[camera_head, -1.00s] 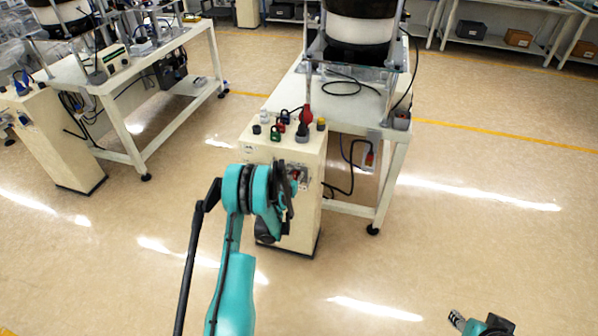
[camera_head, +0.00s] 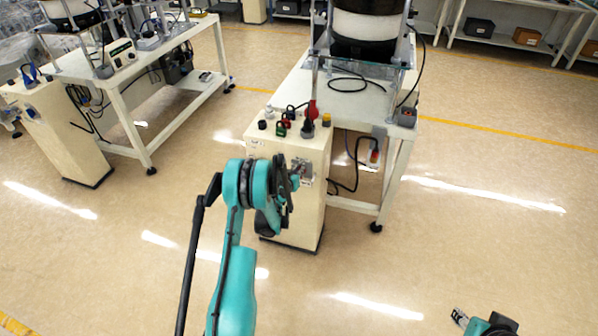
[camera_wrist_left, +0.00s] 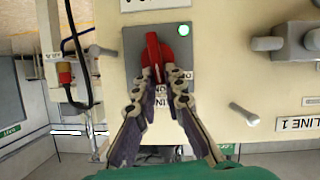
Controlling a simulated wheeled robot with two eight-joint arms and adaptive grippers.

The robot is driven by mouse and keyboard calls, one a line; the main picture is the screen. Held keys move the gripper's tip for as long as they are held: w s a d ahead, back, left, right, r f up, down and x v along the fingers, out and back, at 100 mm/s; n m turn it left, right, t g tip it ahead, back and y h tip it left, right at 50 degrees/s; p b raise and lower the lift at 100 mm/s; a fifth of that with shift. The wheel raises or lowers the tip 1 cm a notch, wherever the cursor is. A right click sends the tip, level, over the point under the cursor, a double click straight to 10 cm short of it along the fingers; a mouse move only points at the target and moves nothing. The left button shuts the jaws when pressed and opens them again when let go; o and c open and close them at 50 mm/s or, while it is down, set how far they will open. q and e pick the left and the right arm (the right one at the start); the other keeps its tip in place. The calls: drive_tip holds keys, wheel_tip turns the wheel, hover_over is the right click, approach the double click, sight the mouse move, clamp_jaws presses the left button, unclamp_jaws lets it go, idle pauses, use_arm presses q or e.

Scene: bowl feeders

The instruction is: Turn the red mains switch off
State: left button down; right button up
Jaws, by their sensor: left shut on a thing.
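The red mains switch (camera_wrist_left: 153,52) is a rotary knob on a grey plate (camera_wrist_left: 130,68) on the cream control cabinet's front (camera_head: 295,205). In the left wrist view its handle stands roughly upright. My left gripper (camera_wrist_left: 162,74) is shut on the knob's lower part, with one finger on each side. The lettering below the knob is partly hidden by the fingers. In the head view my left gripper (camera_head: 297,172) is at the cabinet front and covers the knob. My right gripper (camera_head: 459,317) is at the bottom right, away from the cabinet; its fingers are too small to judge.
Open floor lies right of the cabinet.

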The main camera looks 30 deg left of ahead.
use_arm(q)
drive_tip(key=shift+s+a+f+n+t+h, duration=0.1)
drive_tip(key=shift+a+f+n+t+h, duration=0.5)
drive_tip(key=shift+n, duration=1.25)
drive_tip(key=shift+s+a+f+n+t+h, duration=0.15)
drive_tip(key=shift+n+t+h, duration=0.5)
drive_tip(key=shift+n+h, duration=0.85)
drive_tip(key=shift+a+f+n+t+h, duration=0.5)
drive_tip(key=shift+n+t, duration=0.15)
drive_tip(key=shift+n, duration=1.5)
drive_tip(key=c, duration=1.6)
unclamp_jaws()
drive_tip(key=s+a, duration=0.1)
drive_tip(key=s, duration=0.6)
drive_tip(key=shift+s+r, duration=0.15)
drive_tip(key=shift+s, duration=0.05)
